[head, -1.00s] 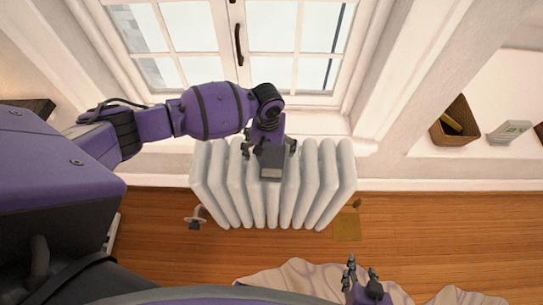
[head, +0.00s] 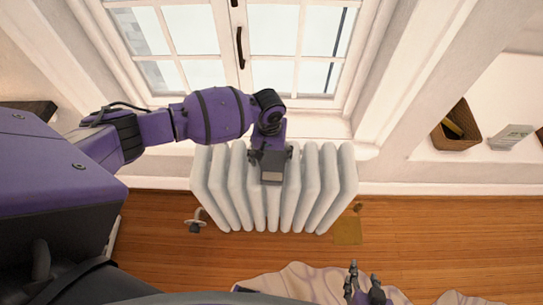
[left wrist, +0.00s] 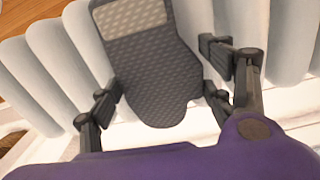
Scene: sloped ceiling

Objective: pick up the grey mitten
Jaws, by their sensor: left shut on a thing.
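The grey mitten (head: 271,165) has a dark patterned body and a light cuff, and lies on top of the white radiator (head: 337,190). In the left wrist view the mitten (left wrist: 158,72) fills the middle, thumb bulge to the right. My left gripper (head: 270,156) is over the mitten, shut on it with a finger at each side; its fingers also show in the left wrist view (left wrist: 160,97). Part of the mitten is hidden under the gripper in the head view. My right gripper (head: 365,280) is at the bottom edge, fingers apart and empty.
A window (head: 240,45) with a dark handle is behind the radiator. A valve (head: 195,220) sticks out at its lower left. A basket (head: 457,126) and a small box (head: 511,137) stand at the right. A patterned cloth (head: 300,282) lies on the floor below.

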